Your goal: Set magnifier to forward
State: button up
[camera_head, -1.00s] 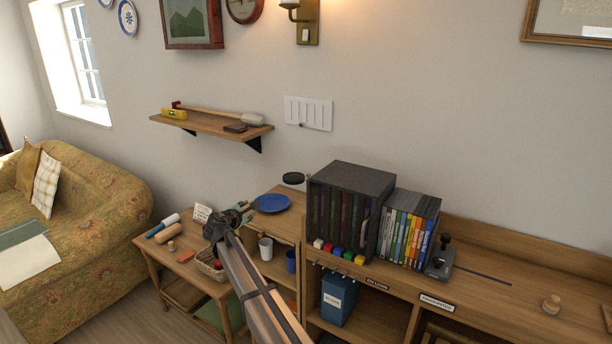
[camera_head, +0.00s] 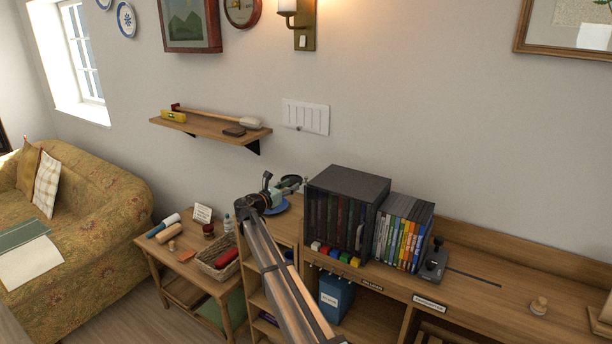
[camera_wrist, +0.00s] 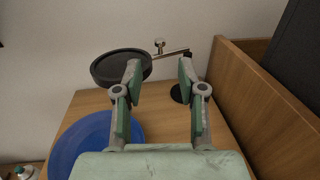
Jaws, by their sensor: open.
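The magnifier has a round dark-rimmed head (camera_wrist: 122,67) on a thin metal arm with a small knob (camera_wrist: 159,46), above a round black base (camera_wrist: 180,94). Its head lies left of the base in the wrist view. In the head view the magnifier (camera_head: 292,182) is small and partly hidden by my gripper (camera_head: 272,190). My gripper (camera_wrist: 160,75) is open, its fingers spread below the metal arm in the wrist picture. The left fingertip overlaps the head's right edge in the picture; contact cannot be told. Nothing is between the fingers.
A blue plate (camera_wrist: 90,145) lies on the wooden top below my gripper. A wooden side panel (camera_wrist: 265,100) stands at the right. The dark DVD case (camera_head: 345,210) is right of my gripper in the head view. A basket (camera_head: 215,262) sits on the side table.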

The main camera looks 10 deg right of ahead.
aim_at(300, 180)
jog(key=p+x, duration=0.3)
jog(key=x, duration=0.7)
jog(key=shift+w, duration=0.1)
jog(key=shift+c, duration=0.2)
grip_shut()
jog(key=shift+a, duration=0.1)
